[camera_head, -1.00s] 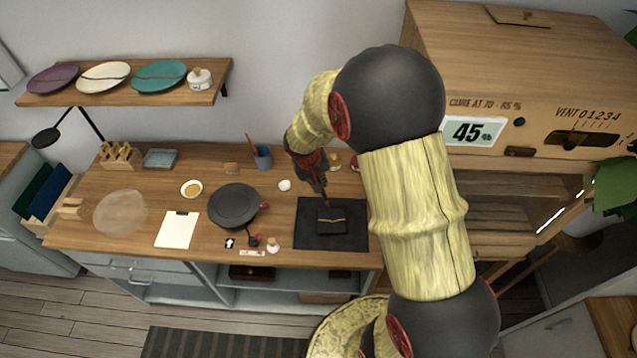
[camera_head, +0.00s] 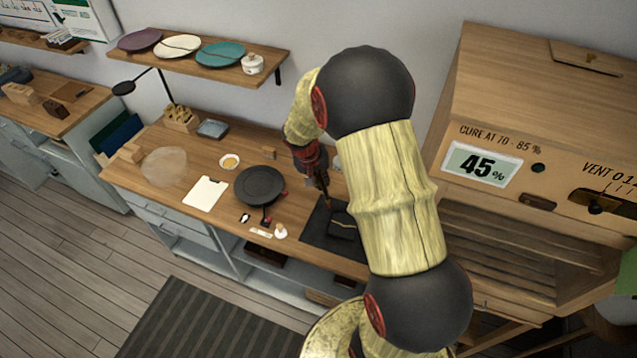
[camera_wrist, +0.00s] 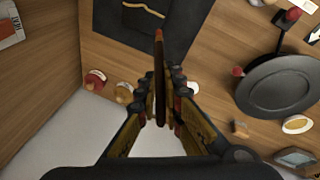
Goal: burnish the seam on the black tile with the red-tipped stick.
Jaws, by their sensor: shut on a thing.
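The black tile (camera_head: 342,226) lies on a dark mat (camera_head: 318,239) at the right of the workbench. In the wrist view the tile (camera_wrist: 136,22) shows at the top, with a wavy gold seam (camera_wrist: 143,8) across it. My gripper (camera_head: 318,180) is above the bench, just behind the tile; it also shows in the wrist view (camera_wrist: 163,88). It is shut on a slim dark stick (camera_wrist: 159,60) with a reddish-orange tip. The tip points towards the tile in the wrist view. Whether it touches the tile cannot be told.
A round black turntable (camera_head: 259,186) stands left of the mat, with a small white-topped bottle (camera_head: 280,231) in front. A white clipboard (camera_head: 205,193) and a small bowl (camera_head: 230,162) lie further left. A wooden cabinet reading 45% (camera_head: 481,164) stands at the right.

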